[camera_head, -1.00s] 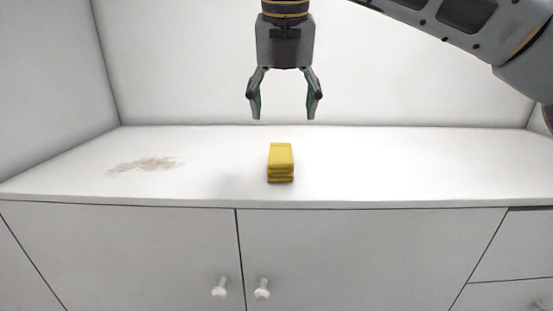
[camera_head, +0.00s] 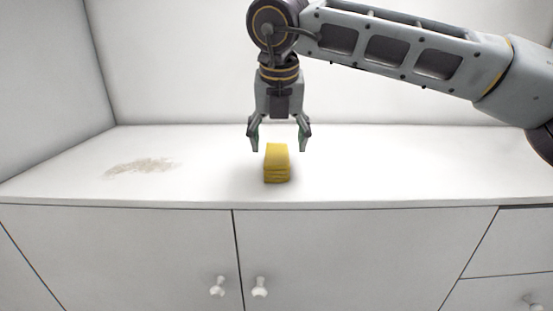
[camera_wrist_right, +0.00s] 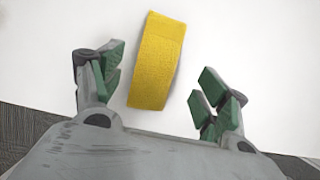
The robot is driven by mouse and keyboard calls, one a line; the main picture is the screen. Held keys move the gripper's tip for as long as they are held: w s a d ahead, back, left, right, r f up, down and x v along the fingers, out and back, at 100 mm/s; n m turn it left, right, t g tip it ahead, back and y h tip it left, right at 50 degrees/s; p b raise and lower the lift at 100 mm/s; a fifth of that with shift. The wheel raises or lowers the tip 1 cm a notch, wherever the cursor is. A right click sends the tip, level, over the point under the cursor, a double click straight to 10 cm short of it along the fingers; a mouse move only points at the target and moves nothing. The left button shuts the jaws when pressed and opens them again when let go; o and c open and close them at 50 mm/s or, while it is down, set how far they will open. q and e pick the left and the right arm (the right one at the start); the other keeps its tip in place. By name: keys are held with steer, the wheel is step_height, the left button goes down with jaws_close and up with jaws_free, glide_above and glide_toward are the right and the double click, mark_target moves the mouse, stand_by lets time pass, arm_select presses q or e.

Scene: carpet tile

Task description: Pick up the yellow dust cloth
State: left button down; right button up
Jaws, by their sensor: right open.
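The yellow dust cloth (camera_head: 277,163) lies folded in a small stack on the white counter, near the middle of the head view. My right gripper (camera_head: 280,148) points down above it, open and empty, with its fingers spread wider than the cloth. In the right wrist view the cloth (camera_wrist_right: 157,62) shows between and beyond the open fingers of my right gripper (camera_wrist_right: 160,98), slightly tilted and nearer the left finger. No finger appears to touch it. My left gripper is not in view.
The white counter (camera_head: 400,165) is clear on the right. A patch of brownish dust (camera_head: 142,167) lies on its left part. White walls stand at the back and left. Cabinet doors with white knobs (camera_head: 260,286) are below the front edge.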

mark_target(277, 151)
steer(key=shift+f, duration=0.2)
steer(key=shift+w, duration=0.1)
steer(key=shift+w+a+f+p, duration=0.2)
steer(key=shift+w+f+p, duration=0.65)
steer(key=shift+f, duration=0.3)
steer(key=shift+x, duration=1.15)
steer(key=shift+f, duration=0.1)
steer(key=shift+f+b, duration=0.25)
steer(key=shift+b, duration=0.2)
stand_by(0.5)
steer(key=shift+s, duration=0.15)
steer(key=c, duration=1.1)
